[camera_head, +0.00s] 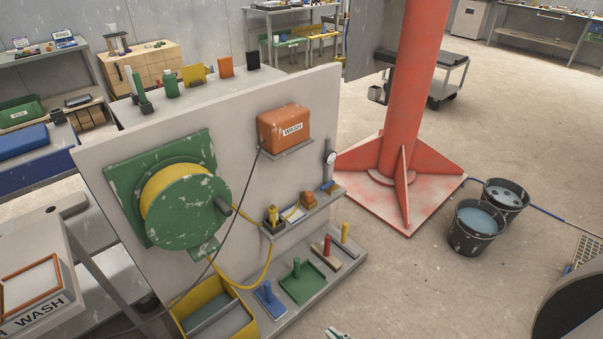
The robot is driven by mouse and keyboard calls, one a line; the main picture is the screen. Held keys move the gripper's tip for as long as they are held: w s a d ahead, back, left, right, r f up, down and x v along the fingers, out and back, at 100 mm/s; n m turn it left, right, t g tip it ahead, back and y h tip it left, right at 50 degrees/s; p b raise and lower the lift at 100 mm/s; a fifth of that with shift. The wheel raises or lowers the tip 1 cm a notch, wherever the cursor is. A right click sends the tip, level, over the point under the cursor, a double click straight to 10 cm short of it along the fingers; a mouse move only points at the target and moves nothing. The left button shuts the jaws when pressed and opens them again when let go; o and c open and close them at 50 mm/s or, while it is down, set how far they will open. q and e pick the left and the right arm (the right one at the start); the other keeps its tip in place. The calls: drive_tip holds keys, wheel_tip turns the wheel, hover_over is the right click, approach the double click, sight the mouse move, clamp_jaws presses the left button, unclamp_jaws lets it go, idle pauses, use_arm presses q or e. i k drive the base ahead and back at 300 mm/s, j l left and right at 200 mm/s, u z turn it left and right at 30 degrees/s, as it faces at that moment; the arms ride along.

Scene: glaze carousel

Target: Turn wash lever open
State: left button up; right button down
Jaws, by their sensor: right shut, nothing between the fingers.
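A small shelf (305,215) below the box holds small yellow and orange fittings. I cannot tell which part is the wash lever or how it is turned. Only the tip of my right gripper (338,334) shows at the bottom edge. It is shut and empty, in front of the panel's base and apart from the fittings. My left gripper is out of view.
Several coloured upright handles, one of them red (327,246), stand on the panel's base ledge beside a yellow bin (212,308). A red column (409,100) stands behind right. Two dark buckets (478,228) stand on the floor.

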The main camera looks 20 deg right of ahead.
sight(330, 183)
drive_tip(key=z, duration=0.8)
drive_tip(key=i+l+u, duration=0.1)
drive_tip(key=u, duration=0.2)
drive_tip(key=i+l+u, duration=0.15)
drive_tip(key=u, duration=0.2)
drive_tip(key=i+l+u, duration=0.1)
drive_tip(key=l, duration=0.2)
drive_tip(key=i+l+u, duration=0.25)
drive_tip(key=l, duration=0.4)
drive_tip(key=i+l, duration=0.15)
drive_tip(key=l, duration=0.2)
drive_tip(key=i+l, duration=0.2)
drive_tip(key=l, duration=0.2)
drive_tip(key=i+l, duration=0.15)
drive_tip(key=l, duration=0.2)
drive_tip(key=i+l+u, duration=0.1)
drive_tip(key=l, duration=0.25)
drive_tip(key=i+l, duration=0.25)
drive_tip(key=l, duration=0.15)
drive_tip(key=i+l, duration=0.15)
drive_tip(key=l, duration=0.2)
drive_tip(key=i+l, duration=0.15)
drive_tip(key=l, duration=0.25)
drive_tip(key=u, duration=0.05)
